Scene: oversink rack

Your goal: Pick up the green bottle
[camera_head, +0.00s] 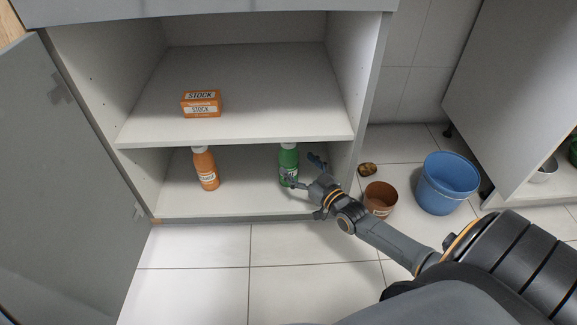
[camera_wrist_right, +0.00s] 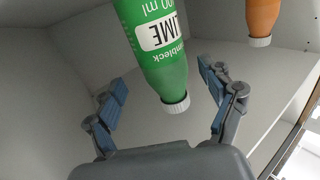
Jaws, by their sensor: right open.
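The green bottle (camera_head: 288,160) has a white cap and stands upright on the lower shelf of the open cabinet, near the right wall. Its top reaches close to the upper shelf edge. My right gripper (camera_head: 303,170) is open and empty at the bottle, with one finger in front of it and the other to its right. In the right wrist view the picture is upside down; the green bottle (camera_wrist_right: 160,50), with a white "LIME" label, shows between the spread fingers. I cannot tell whether they touch it. My left gripper is not in view.
An orange bottle (camera_head: 206,168) stands left on the same shelf. An orange "STOCK" box (camera_head: 201,104) sits on the upper shelf (camera_head: 265,90). A brown pot (camera_head: 380,198) and a blue bucket (camera_head: 447,184) stand on the floor to the right. The open door (camera_head: 65,190) is at left.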

